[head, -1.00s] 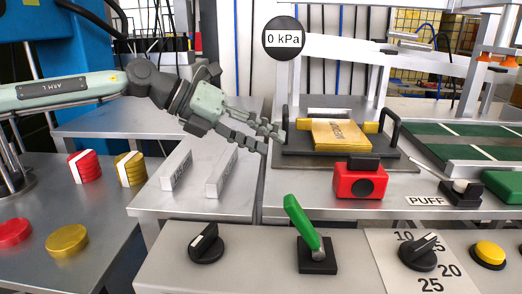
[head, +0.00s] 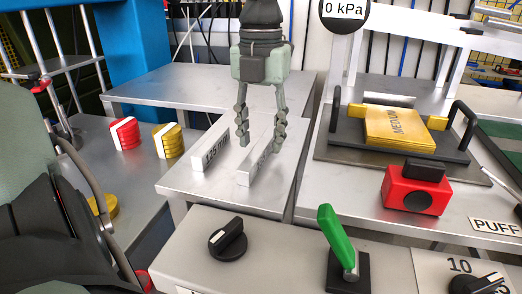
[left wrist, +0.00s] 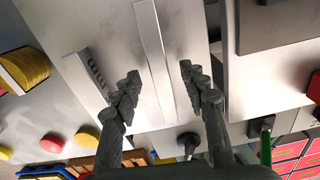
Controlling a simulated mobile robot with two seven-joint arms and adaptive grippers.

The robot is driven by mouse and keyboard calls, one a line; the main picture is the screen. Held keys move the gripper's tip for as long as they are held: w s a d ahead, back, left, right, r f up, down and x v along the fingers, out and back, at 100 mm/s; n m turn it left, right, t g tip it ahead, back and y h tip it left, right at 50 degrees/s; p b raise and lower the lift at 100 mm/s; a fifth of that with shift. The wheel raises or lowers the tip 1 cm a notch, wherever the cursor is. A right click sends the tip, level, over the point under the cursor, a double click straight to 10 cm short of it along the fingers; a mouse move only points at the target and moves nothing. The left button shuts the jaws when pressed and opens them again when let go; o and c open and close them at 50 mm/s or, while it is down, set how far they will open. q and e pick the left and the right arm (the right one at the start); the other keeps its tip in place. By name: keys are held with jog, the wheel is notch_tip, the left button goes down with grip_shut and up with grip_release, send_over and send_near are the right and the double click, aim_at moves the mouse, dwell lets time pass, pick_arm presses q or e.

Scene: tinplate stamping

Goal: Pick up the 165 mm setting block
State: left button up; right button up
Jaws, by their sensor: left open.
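Two long pale metal setting blocks lie side by side on the grey table. The left block (head: 213,150) has a label that seems to read 125 mm. The right block (head: 257,168) has a label partly hidden by a finger and not readable. My left gripper (head: 260,147) points down, open, with one finger on each side of the right block. In the left wrist view the right block (left wrist: 160,60) runs between the open fingers (left wrist: 158,72), with gaps on both sides. The left block (left wrist: 86,76) lies outside the left finger. My right gripper is not in view.
A press fixture with a yellow plate (head: 398,128) and a red box (head: 416,188) stand to the right. A panel with a black knob (head: 228,237) and a green lever (head: 337,240) is in front. Red (head: 125,133) and yellow (head: 168,140) discs are at left.

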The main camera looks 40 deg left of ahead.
pick_arm(q)
jog(key=shift+f, duration=0.8)
jog(key=shift+c, duration=0.6)
grip_shut()
jog(key=shift+r, duration=0.15)
